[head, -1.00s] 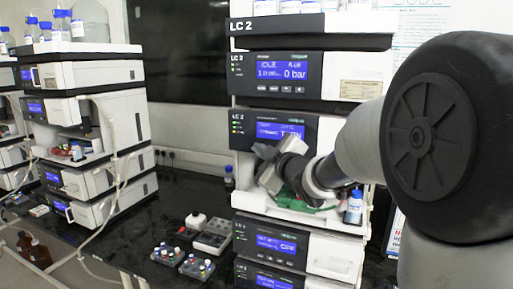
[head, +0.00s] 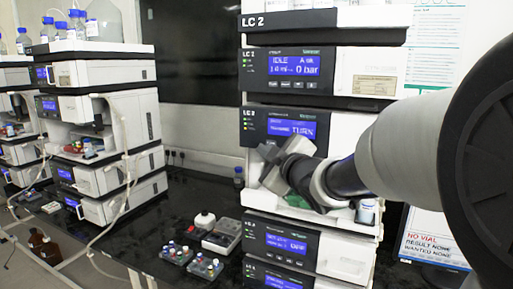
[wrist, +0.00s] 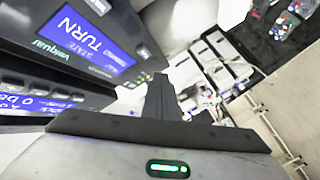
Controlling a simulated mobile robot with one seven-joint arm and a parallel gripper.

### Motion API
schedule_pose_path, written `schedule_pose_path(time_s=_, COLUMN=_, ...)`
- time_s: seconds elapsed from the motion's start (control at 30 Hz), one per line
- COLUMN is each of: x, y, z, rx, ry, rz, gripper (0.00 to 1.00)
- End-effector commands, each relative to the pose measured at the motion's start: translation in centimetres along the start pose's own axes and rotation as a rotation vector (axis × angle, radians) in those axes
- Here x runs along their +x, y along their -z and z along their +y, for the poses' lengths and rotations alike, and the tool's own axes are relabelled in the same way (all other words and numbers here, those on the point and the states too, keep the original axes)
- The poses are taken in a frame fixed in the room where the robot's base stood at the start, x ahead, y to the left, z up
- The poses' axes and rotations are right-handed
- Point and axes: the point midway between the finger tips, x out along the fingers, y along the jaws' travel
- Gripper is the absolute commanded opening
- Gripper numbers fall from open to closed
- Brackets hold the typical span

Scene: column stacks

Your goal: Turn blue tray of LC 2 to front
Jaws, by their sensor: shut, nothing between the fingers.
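The LC 2 stack (head: 258,126) stands right of centre in the head view. Its middle module display (head: 292,129) reads TURN, and the same display (wrist: 85,35) fills the upper left of the wrist view. My gripper (wrist: 165,97) is shut and empty, just below and in front of that module at the open bay. In the head view my gripper and wrist cover most of the bay. A green patch (head: 298,201) shows beneath the wrist, but I cannot tell what it belongs to. I cannot make out a blue tray in the LC 2 bay in either view.
Small vial racks (head: 206,265) and a grey box (head: 221,238) sit on the black bench to the left. Another instrument stack (head: 105,130) stands farther left.

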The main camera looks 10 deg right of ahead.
Motion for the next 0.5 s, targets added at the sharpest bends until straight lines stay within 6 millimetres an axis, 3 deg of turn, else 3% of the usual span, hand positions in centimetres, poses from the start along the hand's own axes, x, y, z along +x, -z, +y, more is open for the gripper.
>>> schedule_pose_path(time_s=0.2, x=-1.4, y=1.0, z=-1.1, rx=-0.001, ry=0.0, rz=0.002, gripper=0.0)
schedule_pose_path(time_s=0.5, x=-1.7, y=1.3, z=-1.3, rx=0.0, ry=0.001, rz=0.001, gripper=0.0)
